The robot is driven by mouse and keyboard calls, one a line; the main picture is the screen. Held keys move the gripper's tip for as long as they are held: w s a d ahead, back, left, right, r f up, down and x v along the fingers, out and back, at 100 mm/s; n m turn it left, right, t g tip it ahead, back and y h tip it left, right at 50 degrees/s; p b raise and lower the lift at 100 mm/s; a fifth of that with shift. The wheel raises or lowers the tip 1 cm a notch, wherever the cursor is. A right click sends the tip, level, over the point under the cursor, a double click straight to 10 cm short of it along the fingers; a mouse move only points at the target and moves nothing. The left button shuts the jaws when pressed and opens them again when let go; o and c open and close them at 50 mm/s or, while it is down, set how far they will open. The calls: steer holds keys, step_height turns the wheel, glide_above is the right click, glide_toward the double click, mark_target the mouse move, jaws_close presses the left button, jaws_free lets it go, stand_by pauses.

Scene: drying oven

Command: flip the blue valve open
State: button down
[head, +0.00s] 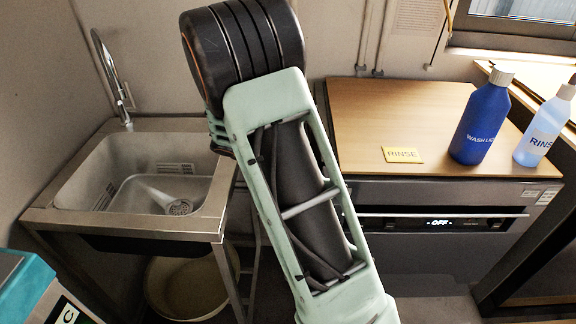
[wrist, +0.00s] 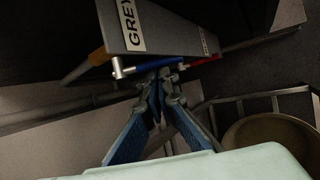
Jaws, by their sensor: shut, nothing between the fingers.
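The blue valve handle (wrist: 152,66) shows in the wrist view as a thin blue bar. It lies below the grey panel marked GREY, beside a silver pipe fitting (wrist: 119,69). My gripper (wrist: 160,78) is shut and empty, with its fingertips just under the blue handle in the picture. I cannot tell whether they touch it. Part of the handle may be hidden by the fingertips. In the head view my arm fills the middle; the valve and gripper are not visible there.
A red handle (wrist: 203,61) sits right of the blue one. The GREY panel (wrist: 165,28) is close above. A round basin (wrist: 268,142) stands lower right.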

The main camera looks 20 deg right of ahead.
step_height(320, 180, up, 2)
steer(key=g+y+p, duration=0.1)
steer(key=g+p, duration=0.1)
steer(key=p, duration=0.4)
steer(key=n+g+y+p, duration=0.1)
steer(key=g+p, duration=0.1)
steer(key=p, duration=0.4)
steer(key=shift+s+r+p, duration=0.1)
steer(key=shift+r+p, duration=0.1)
steer(key=shift+p, duration=0.1)
steer(key=shift+d, duration=0.1)
steer(key=shift+r, duration=0.25)
steer(key=p+v, duration=0.1)
steer(key=v, duration=1.2)
steer(key=shift+r, duration=0.2)
